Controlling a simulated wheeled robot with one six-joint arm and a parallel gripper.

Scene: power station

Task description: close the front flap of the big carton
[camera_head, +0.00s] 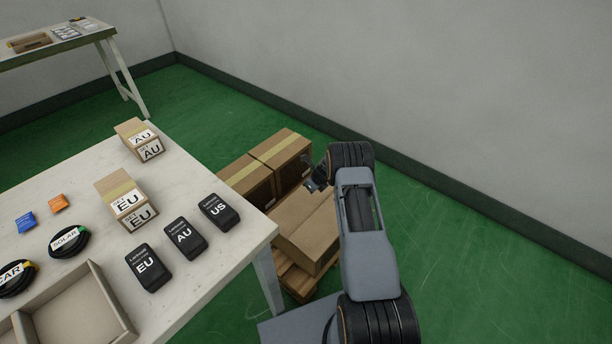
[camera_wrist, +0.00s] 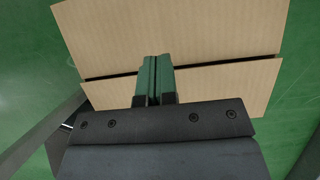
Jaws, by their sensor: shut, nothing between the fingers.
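The big carton (camera_head: 308,217) is a plain brown box on the wooden pallet beyond the table's right end, partly hidden by my arm. In the wrist view a wide cardboard panel (camera_wrist: 190,25) fills the top. A narrower cardboard panel (camera_wrist: 215,88) lies below it, with a dark gap between them. I cannot tell for certain which panel is the front flap. My gripper (camera_head: 312,184) is over the carton's far part. In the wrist view its green fingers (camera_wrist: 154,80) are shut together and empty, overlapping the gap and lower panel. Whether they touch the cardboard is unclear.
Two taped cartons (camera_head: 280,148) stand behind on the pallet (camera_head: 297,280). The white table (camera_head: 190,185) at left holds small boxes, black adapters, cables and an open tray (camera_head: 95,285). Green floor is clear at right, before the grey wall.

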